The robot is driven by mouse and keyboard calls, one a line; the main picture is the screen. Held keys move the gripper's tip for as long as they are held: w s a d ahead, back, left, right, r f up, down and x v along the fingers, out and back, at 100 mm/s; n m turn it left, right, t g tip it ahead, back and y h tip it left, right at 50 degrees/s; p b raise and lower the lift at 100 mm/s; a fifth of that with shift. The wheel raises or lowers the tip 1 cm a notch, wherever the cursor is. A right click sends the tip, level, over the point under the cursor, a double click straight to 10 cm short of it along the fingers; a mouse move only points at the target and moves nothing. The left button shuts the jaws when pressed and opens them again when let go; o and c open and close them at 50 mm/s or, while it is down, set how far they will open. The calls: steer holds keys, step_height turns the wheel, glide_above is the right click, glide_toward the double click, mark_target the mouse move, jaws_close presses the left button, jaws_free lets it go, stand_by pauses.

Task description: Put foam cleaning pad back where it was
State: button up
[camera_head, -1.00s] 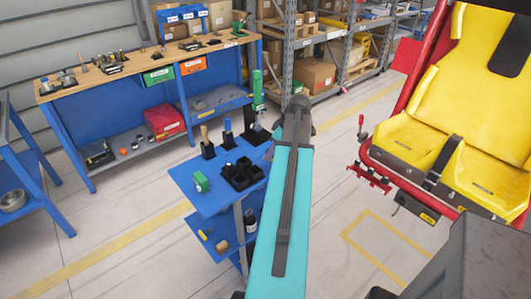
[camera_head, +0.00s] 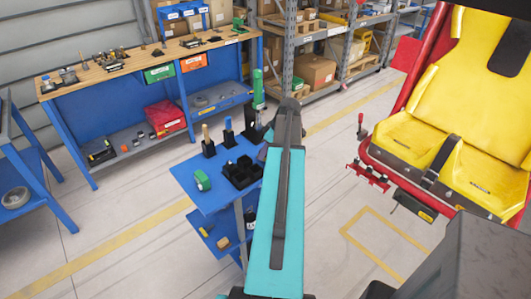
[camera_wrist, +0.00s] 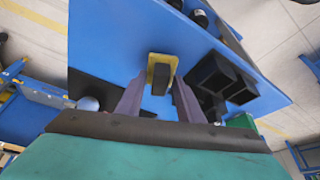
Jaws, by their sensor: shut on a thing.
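The foam cleaning pad (camera_wrist: 161,58) appears as a small yellow block with a dark part, in the wrist view. My gripper (camera_wrist: 158,90) is shut on it, with a purple-grey finger on each side. The pad is over the blue top of the cart (camera_wrist: 108,45); I cannot tell whether it touches the surface. In the head view the cart (camera_head: 207,192) stands left of my arm, and my arm hides the gripper and the pad.
A black compartment tray (camera_head: 241,172) is on the cart; it also shows right of the gripper in the wrist view (camera_wrist: 218,78). A green tape roll (camera_head: 202,180) and upright tools in black holders stand nearby. A workbench (camera_head: 130,85) is behind, a yellow seat (camera_head: 440,125) to the right.

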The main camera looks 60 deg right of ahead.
steer(key=shift+f, duration=0.75)
steer(key=o, duration=0.9)
steer(key=shift+o, duration=0.2)
steer(key=shift+r, duration=0.15)
steer(key=b+v, duration=0.2)
steer(key=v, duration=0.9)
steer(key=shift+s+r, duration=0.15)
steer(key=shift+r, duration=0.2)
